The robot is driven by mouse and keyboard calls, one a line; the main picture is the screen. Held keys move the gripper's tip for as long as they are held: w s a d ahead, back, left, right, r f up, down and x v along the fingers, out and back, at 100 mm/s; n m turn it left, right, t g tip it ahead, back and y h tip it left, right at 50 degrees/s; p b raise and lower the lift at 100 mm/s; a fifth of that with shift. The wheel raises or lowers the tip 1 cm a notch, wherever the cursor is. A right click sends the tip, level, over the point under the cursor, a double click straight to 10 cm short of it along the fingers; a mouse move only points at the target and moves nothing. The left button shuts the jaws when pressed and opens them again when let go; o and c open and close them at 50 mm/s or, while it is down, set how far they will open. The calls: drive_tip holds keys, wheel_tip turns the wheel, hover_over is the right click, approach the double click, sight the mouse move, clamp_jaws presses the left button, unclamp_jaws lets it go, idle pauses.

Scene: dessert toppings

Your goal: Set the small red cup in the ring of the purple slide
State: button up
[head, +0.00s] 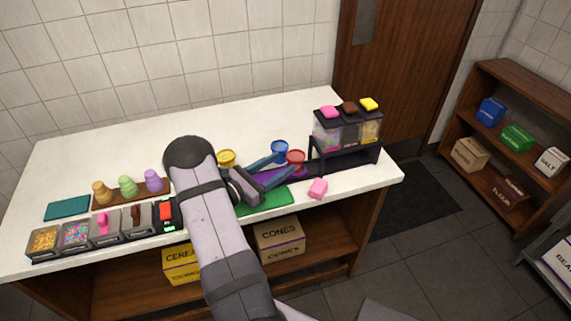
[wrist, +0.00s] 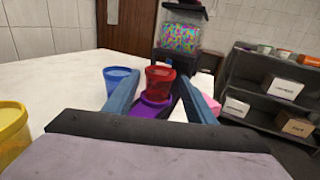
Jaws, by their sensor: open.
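The small red cup (head: 296,157) stands upright at the purple slide (head: 305,168), in front of the dispenser. In the wrist view the red cup (wrist: 160,79) shows between my fingers, with its base at the slide's purple ring (wrist: 152,106). The base is partly hidden, so I cannot tell how deep it sits in the ring. My gripper (head: 287,166) is open, with one blue finger on each side of the cup. Gaps show beside the cup in the wrist view.
A blue cup (head: 280,147) stands close by my gripper, and a yellow cup (head: 226,158) is further left. The black dispenser (head: 343,158) rises behind the slide. A pink block (head: 318,188) lies near the counter's front edge. The back of the counter is clear.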

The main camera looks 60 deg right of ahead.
drive_tip(key=shift+a, duration=0.25)
drive_tip(key=shift+a+r, duration=0.1)
drive_tip(key=shift+a, duration=0.1)
drive_tip(key=a+m+y, duration=0.1)
drive_tip(key=a, duration=0.2)
drive_tip(key=a+m+y, duration=0.2)
drive_tip(key=a, duration=0.1)
drive_tip(key=s+a+r+m+y, duration=0.1)
drive_tip(key=a, duration=0.2)
drive_tip(key=shift+a+m+g+y, duration=0.15)
drive_tip(key=shift+m+g+y, duration=0.15)
drive_tip(key=shift+g+y, duration=0.1)
drive_tip(key=a+m+t+y, duration=0.3)
drive_tip(key=a+y, duration=0.3)
drive_tip(key=a, duration=1.2)
drive_tip(key=w+a+m+t+y, duration=0.1)
drive_tip(key=a+m+t+y, duration=0.3)
drive_tip(key=a, duration=1.4)
drive_tip(key=shift+a+f+m+t+y, duration=0.3)
drive_tip(key=shift+m+y, duration=0.6)
drive_tip(key=shift+m, duration=0.1)
